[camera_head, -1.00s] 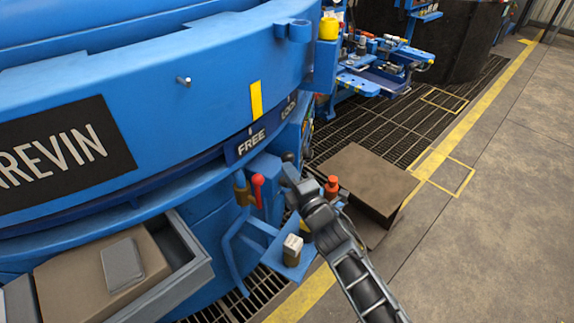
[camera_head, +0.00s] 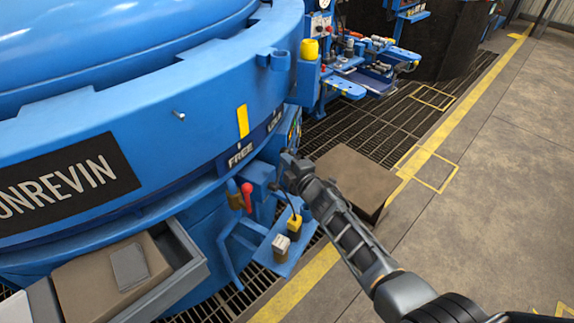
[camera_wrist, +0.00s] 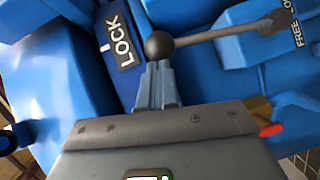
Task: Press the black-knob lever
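The black knob (camera_wrist: 159,45) of the lever shows in the wrist view. Its grey rod (camera_wrist: 220,33) runs right to a dark pivot on the blue housing. The knob lies close to the white LOCK label (camera_wrist: 122,42). My gripper (camera_wrist: 157,68) has its fingers together, with the tips right at the knob's lower edge. They look in contact, but a small gap cannot be ruled out. In the head view my gripper (camera_head: 287,160) is beside the blue furnace rim, near the FREE label (camera_head: 240,155), and the lever is mostly hidden there.
A red-knob lever (camera_head: 247,190) stands left of my gripper and shows as a red tip in the wrist view (camera_wrist: 271,130). A blue shelf (camera_head: 285,262) with small yellow and white-topped items is below. A brown box (camera_head: 362,180) is to the right, and the floor beyond is clear.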

